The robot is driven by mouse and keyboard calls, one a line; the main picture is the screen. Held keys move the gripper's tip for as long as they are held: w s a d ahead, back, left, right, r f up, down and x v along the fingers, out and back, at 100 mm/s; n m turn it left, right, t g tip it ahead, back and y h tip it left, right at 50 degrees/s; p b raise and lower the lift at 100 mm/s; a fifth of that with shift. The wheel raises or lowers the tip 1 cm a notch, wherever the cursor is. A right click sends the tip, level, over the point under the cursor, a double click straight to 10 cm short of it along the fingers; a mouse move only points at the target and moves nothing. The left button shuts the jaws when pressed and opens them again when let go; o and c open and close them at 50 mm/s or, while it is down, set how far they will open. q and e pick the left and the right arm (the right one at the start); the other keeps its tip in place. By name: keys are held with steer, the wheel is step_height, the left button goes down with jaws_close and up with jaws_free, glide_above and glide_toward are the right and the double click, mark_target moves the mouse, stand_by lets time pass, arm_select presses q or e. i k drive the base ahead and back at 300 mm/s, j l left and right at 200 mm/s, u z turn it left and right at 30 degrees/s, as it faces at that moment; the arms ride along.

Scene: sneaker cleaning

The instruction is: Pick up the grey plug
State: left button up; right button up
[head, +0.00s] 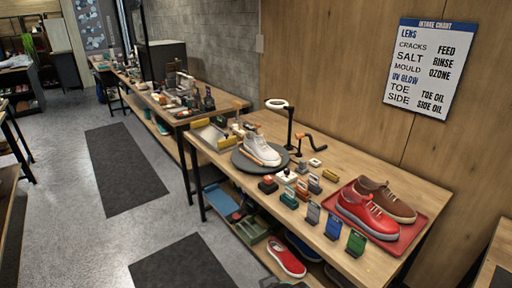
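Neither of my grippers is in view. I cannot pick out the grey plug with certainty. Several small blocks stand on the near workbench (262,119), between the turntable and the red tray. One of them, a small greyish block (314,184), stands near the middle of the bench, but it is too small to tell whether it is a plug. Close by are a red block (268,184), a green block (289,198), a yellow block (331,176) and a white block (315,162).
A white sneaker (262,150) rests on a dark round turntable (241,166) beside a ring lamp (277,104). Red and brown shoes sit on a red tray (418,233). Grey (313,213), blue (334,227) and green (356,243) upright cards line the front edge.

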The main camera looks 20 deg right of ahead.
mark_target(302, 163)
steer(key=i+j+z, duration=0.1)
steer(key=i, duration=0.35)
steer(key=i+j, duration=0.1)
steer(key=i, duration=0.35)
steer(key=i+j+z, duration=0.15)
steer(key=i, duration=0.3)
steer(key=i+j+z, duration=0.1)
steer(key=i, duration=0.35)
steer(key=j, duration=0.1)
